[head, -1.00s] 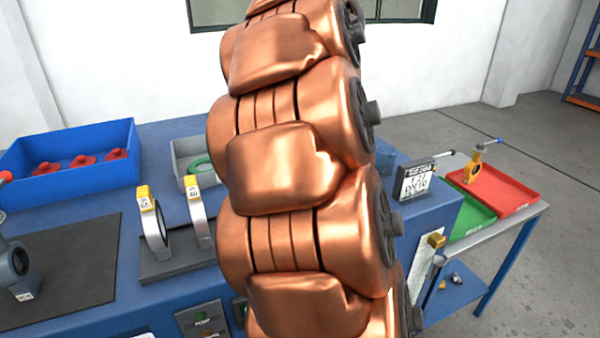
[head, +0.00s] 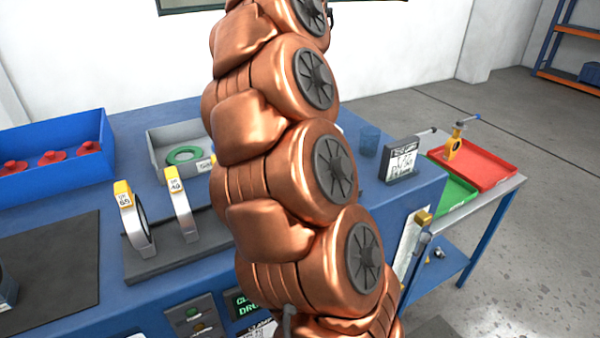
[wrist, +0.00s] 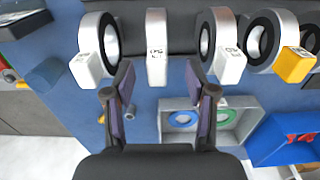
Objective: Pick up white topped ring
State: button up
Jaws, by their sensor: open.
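In the wrist view, white-topped rings stand in a row on a dark stand: one at the left (wrist: 98,38) and one at the right (wrist: 218,42). Between them a pale silver ring (wrist: 157,38) appears nearly edge-on with a small printed label. My gripper (wrist: 160,72) is open and empty, its two fingers spread to either side of this middle ring's tag end. I cannot tell whether they touch it. In the head view my arm hides the white-topped rings, and my gripper is out of that view.
Yellow-topped rings (head: 132,220) stand on the same dark stand (head: 165,262); one also shows in the wrist view (wrist: 268,42). A grey bin (head: 160,158) holds a green ring. A blue bin (head: 50,180) holds red parts. Red (head: 490,170) and green trays lie at the right.

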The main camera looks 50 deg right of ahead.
jog(key=shift+w+d+f+p, duration=0.15)
jog(key=shift+f+p, duration=0.35)
jog(key=shift+f, duration=0.4)
jog(key=shift+w+d+f+p, duration=0.15)
jog(key=shift+f+p, duration=0.3)
jog(key=shift+f, duration=1.2)
grip_shut()
